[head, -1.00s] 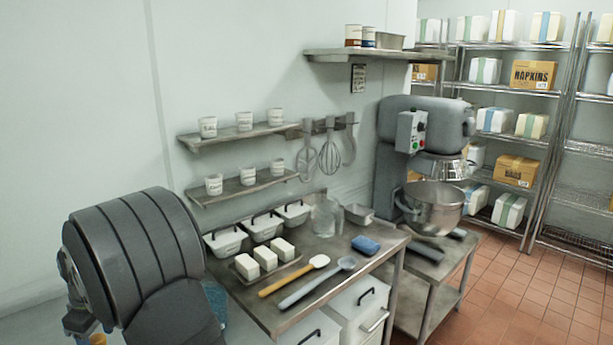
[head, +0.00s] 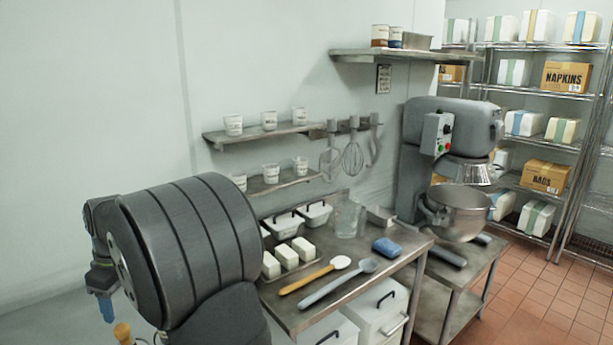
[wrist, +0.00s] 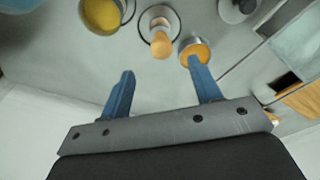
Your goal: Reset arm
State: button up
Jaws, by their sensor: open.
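My arm fills the lower left of the head view, folded beside the steel table. My gripper (wrist: 163,88) shows in the wrist view with its two blue fingers spread apart and nothing between them. In the head view a blue finger of my gripper (head: 106,308) hangs at the far left, pointing down. Beyond the fingers in the wrist view are a pot of yellow contents (wrist: 101,14), a wooden-tipped tool (wrist: 161,44) and a small cup with orange contents (wrist: 195,50). I cannot tell how far the fingers are from them.
The steel table (head: 400,262) holds white blocks (head: 287,257), a wooden-handled spatula (head: 308,280), a grey ladle (head: 335,285) and a blue sponge (head: 387,247). A mixer (head: 445,130) with a bowl (head: 458,212) stands to the right. Wall shelves (head: 262,132) hold cups. Tiled floor (head: 535,300) is clear.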

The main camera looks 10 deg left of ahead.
aim_at(124, 326)
jog(key=f, duration=0.4)
jog(key=a+f, duration=0.1)
jog(key=f, duration=0.7)
jog(key=shift+a+f, duration=0.3)
jog(key=shift+a, duration=0.1)
jog(key=r, duration=0.5)
jog(key=shift+w+d, duration=0.15)
jog(key=shift+d, duration=0.05)
jog(key=w+d+r, duration=0.5)
jog(key=d+r, duration=0.2)
jog(key=d, duration=0.4)
jog(key=w+d+f+m, duration=0.2)
jog(key=w+d+m, duration=0.7)
jog(key=w+d, duration=1.5)
jog(key=s+d+f+m+g, duration=0.1)
jog(key=d+f+m, duration=0.25)
jog(key=d, duration=0.75)
jog(key=s+d+f+m, duration=0.1)
jog(key=s+d+f, duration=0.1)
jog(key=f, duration=0.3)
jog(key=s+d+f+m, duration=0.1)
jog(key=d+f+m, duration=0.1)
jog(key=f, duration=0.3)
jog(key=shift+s+d+f, duration=0.35)
jog(key=shift+d, duration=0.3)
